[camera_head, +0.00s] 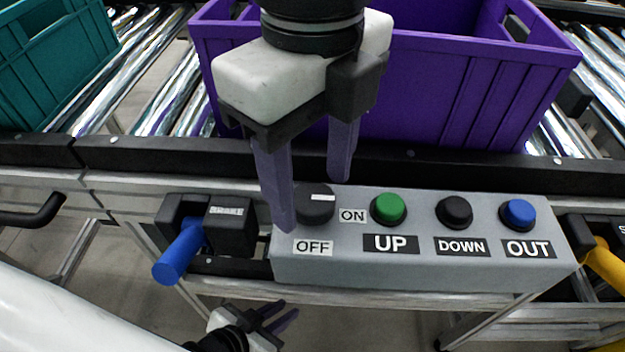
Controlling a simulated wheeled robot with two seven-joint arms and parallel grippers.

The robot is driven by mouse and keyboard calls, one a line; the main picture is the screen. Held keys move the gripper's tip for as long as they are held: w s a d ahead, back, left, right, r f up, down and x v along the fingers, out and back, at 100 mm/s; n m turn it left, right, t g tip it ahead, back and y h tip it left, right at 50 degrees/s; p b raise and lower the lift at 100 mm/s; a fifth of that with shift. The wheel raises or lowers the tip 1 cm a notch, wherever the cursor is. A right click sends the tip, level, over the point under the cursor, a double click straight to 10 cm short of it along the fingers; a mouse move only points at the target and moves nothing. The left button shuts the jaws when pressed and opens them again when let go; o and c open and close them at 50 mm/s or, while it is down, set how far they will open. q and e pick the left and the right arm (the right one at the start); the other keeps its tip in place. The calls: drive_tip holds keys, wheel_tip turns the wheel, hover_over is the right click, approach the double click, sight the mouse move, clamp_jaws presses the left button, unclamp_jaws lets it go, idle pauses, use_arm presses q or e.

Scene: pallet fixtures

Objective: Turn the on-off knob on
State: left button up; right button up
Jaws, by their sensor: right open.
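The on-off knob (315,206) is a round black dial with a white mark, at the left end of the grey control box (420,272). An OFF label is below it and an ON label to its right. The white mark lies roughly level, on the knob's upper right part. My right gripper (315,205) comes down from above, open, with one purple finger left of the knob and the other behind it, to the upper right. I cannot tell whether either finger touches the knob. My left gripper (287,314) is low in the picture, its fingers apart, with nothing between them.
Green UP (388,208), black DOWN (454,210) and blue OUT (518,213) buttons sit right of the knob. A blue-handled brake lever (180,253) is left of the box. A purple crate (480,90) and a teal crate (50,65) stand on the roller conveyor behind.

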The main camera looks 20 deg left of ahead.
sight(312, 197)
wheel_tip(312, 197, up, 9)
drive_tip(key=p, duration=0.1)
idle(0.4)
